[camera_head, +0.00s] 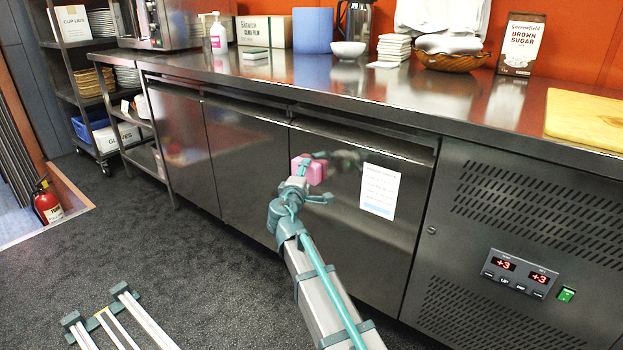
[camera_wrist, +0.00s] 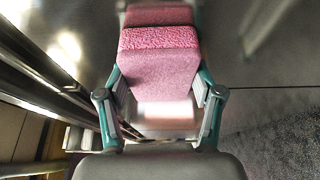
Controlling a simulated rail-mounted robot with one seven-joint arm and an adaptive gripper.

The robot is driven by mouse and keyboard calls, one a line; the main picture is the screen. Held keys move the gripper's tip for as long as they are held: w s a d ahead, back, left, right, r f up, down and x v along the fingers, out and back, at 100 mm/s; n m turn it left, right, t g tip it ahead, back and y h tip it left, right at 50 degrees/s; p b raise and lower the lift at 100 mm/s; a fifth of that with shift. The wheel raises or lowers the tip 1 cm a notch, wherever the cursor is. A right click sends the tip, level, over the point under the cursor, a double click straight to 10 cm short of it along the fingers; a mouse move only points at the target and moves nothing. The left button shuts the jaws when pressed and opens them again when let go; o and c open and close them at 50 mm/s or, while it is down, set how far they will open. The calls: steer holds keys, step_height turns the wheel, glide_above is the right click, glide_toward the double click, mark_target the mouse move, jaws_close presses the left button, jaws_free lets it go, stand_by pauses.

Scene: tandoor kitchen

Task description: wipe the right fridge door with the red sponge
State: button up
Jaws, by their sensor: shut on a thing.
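The right fridge door (camera_head: 345,215) is a dark steel panel under the counter, with a white paper notice (camera_head: 380,191) on its right half. My gripper (camera_head: 312,168) is at the upper left part of this door. It is shut on the red sponge (camera_head: 316,172), which looks pink. In the wrist view the sponge (camera_wrist: 160,65) sits between the two fingers of my gripper (camera_wrist: 158,90), its far end at the dark steel surface, where its reflection shows. Whether it presses on the door I cannot tell exactly.
Two more fridge doors (camera_head: 248,155) are to the left. A control panel (camera_head: 519,273) with red displays is to the right. The steel counter (camera_head: 300,92) overhangs the doors and carries bowls, boxes and a cutting board (camera_head: 588,120). The dark floor in front is mostly clear.

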steer(key=shift+a, duration=0.1)
stand_by(0.3)
steer(key=shift+s+a+b, duration=0.1)
steer(key=shift+s+a, duration=0.45)
steer(key=shift+s, duration=0.25)
steer(key=shift+s+a+b, duration=0.1)
steer(key=shift+s+a, duration=0.5)
steer(key=shift+s, duration=0.25)
steer(key=shift+s+a+b, duration=0.1)
steer(key=shift+s+a, duration=0.45)
steer(key=shift+s, duration=0.25)
steer(key=shift+s+a, duration=0.45)
steer(key=shift+s, duration=0.2)
steer(key=shift+s+a, duration=0.4)
steer(key=shift+s, duration=0.2)
